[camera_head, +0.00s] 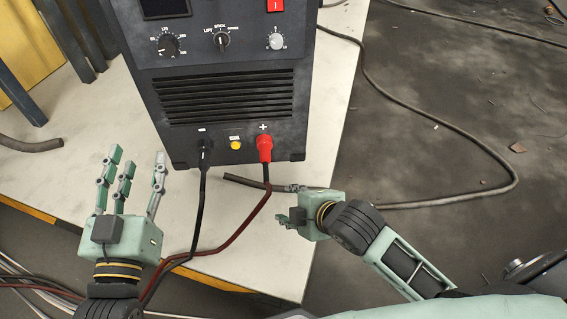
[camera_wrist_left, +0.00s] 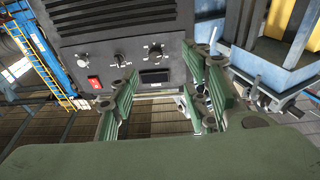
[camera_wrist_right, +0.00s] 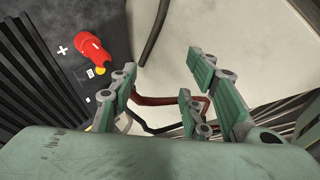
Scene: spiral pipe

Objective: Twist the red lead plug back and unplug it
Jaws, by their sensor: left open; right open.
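The red lead plug (camera_head: 264,148) sits in the socket marked plus at the lower right of the welding machine's (camera_head: 223,96) front. A dark red cable hangs from it. My right gripper (camera_head: 290,216) is open and empty, below and to the right of the plug and apart from it. In the right wrist view the red plug (camera_wrist_right: 92,50) shows at upper left, beyond the open fingers (camera_wrist_right: 160,90). My left gripper (camera_head: 130,175) is open and empty, left of the machine over the table. In the left wrist view its fingers (camera_wrist_left: 160,95) are spread before the machine.
A black plug (camera_head: 204,143) with a black cable sits in the minus socket. A yellow button (camera_head: 236,145) lies between the sockets. The white table (camera_head: 75,180) has a yellow edge at the front. A dark hose (camera_head: 470,150) lies across the floor at right.

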